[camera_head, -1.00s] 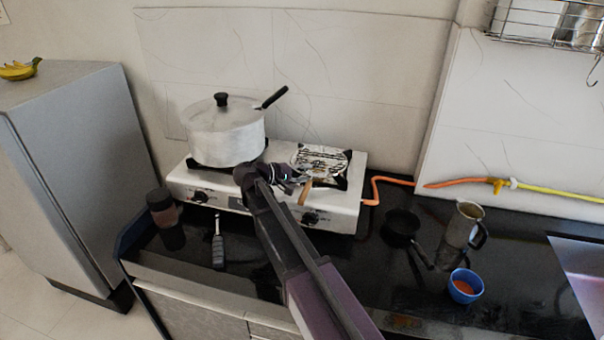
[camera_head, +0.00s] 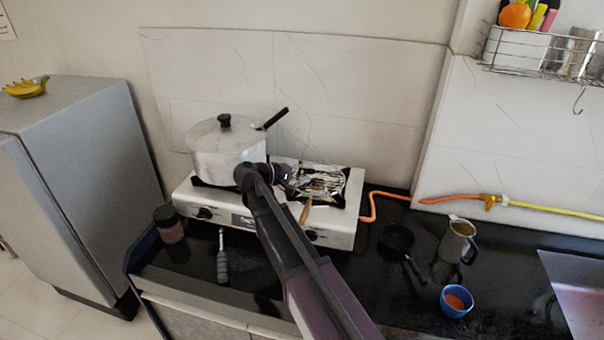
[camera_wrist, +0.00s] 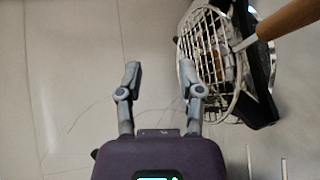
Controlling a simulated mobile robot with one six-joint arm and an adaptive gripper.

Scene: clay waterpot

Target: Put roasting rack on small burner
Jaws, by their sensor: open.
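The roasting rack (camera_head: 312,187), a round wire mesh with a wooden handle (camera_head: 305,213), lies over the right burner (camera_head: 340,203) of the white stove. The handle points toward the front edge. In the wrist view the rack (camera_wrist: 213,75) is on the right, against a black burner support (camera_wrist: 262,85), with its handle at the upper right. My gripper (camera_head: 289,180) is just left of the rack. Its jaws (camera_wrist: 160,70) are open and empty. The right finger is close to the rack's rim; contact cannot be told. The burner is mostly hidden under the rack.
A large lidded pot (camera_head: 227,155) stands on the left burner, close to my gripper. An orange hose (camera_head: 390,194) runs right of the stove. A black pan (camera_head: 398,238), metal jug (camera_head: 456,240) and blue bowl (camera_head: 456,300) stand on the right counter.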

